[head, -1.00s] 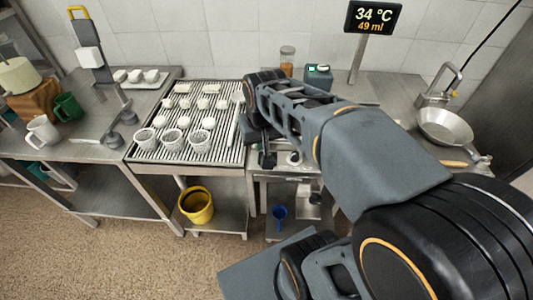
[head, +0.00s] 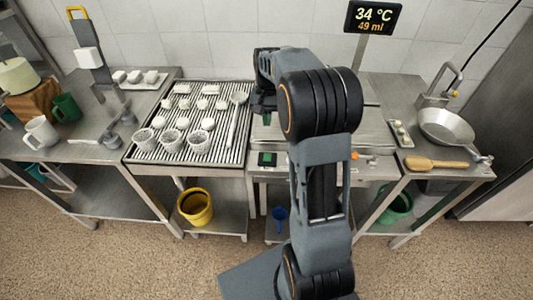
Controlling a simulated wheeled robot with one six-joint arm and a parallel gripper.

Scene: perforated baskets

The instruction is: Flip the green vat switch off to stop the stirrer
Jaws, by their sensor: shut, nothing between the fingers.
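The green switch (head: 267,159) is a small green rocker in a dark housing on the front panel of the middle bench. I cannot tell which way it is tipped. My gripper (head: 264,117) points down above the bench top, behind and above the switch and apart from it. It looks shut and empty. My arm covers much of the middle bench, so the vat and the stirrer cannot be made out.
A slatted draining rack (head: 238,150) with white moulds and a ladle stands left of the switch. An orange knob (head: 357,155) is on the panel to the right. A display (head: 373,17) reads 34 °C and 49 ml.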

